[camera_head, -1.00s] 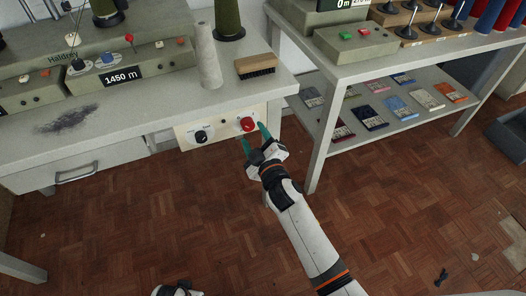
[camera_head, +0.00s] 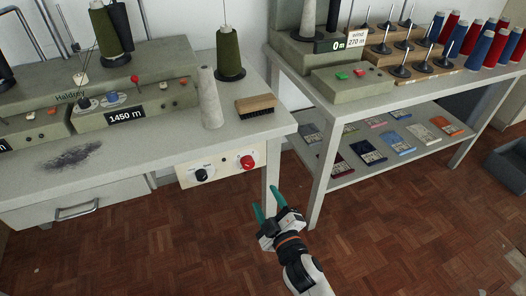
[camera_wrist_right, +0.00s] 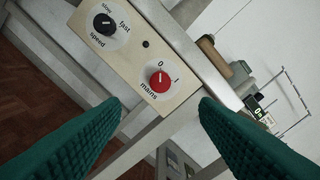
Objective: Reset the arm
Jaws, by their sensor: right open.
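My right gripper (camera_head: 266,207) is open and empty in the head view. It hangs over the wooden floor, in front of and below the control panel (camera_head: 222,168) on the front of the left table. In the right wrist view its two green ribbed fingers stand wide apart. The red mains knob (camera_wrist_right: 160,82) shows between and beyond them, clear of both; it also shows in the head view (camera_head: 247,162). The black speed knob (camera_wrist_right: 104,24) is to its upper left. My left gripper is not in view.
The left table (camera_head: 150,150) bears a brush (camera_head: 255,104), a grey cone (camera_head: 209,98), green thread cones and a winder unit. A table leg (camera_head: 271,165) stands just behind my right gripper. The right table (camera_head: 400,75) has a lower shelf with several packets. Floor in front is clear.

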